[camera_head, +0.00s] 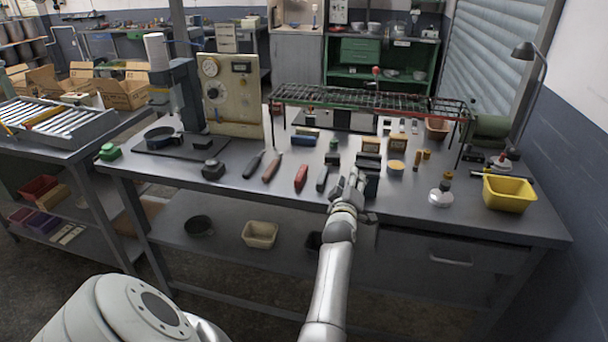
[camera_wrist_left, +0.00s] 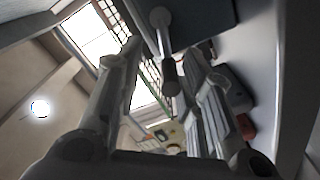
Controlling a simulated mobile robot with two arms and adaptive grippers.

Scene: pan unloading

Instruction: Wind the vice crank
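My left gripper (camera_head: 352,183) is at the front edge of the workbench, right of centre. Just beyond it is a dark blue-grey block (camera_head: 371,186), apparently the vice, partly hidden by the gripper. In the left wrist view the left gripper (camera_wrist_left: 178,95) has its fingers apart. A crank handle, a light rod (camera_wrist_left: 160,22) ending in a dark grip (camera_wrist_left: 170,80), shows between them, nearer the right-hand finger. I cannot tell whether it touches that finger. The dark vice body (camera_wrist_left: 205,22) is at the top. My right gripper is not in view.
The workbench (camera_head: 230,178) carries several hand tools, including a red-handled one (camera_head: 301,177), left of the gripper. A wire rack (camera_head: 370,100) stands behind. A yellow bin (camera_head: 508,193) is at the right, and a machine with a dial panel (camera_head: 231,95) at the left.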

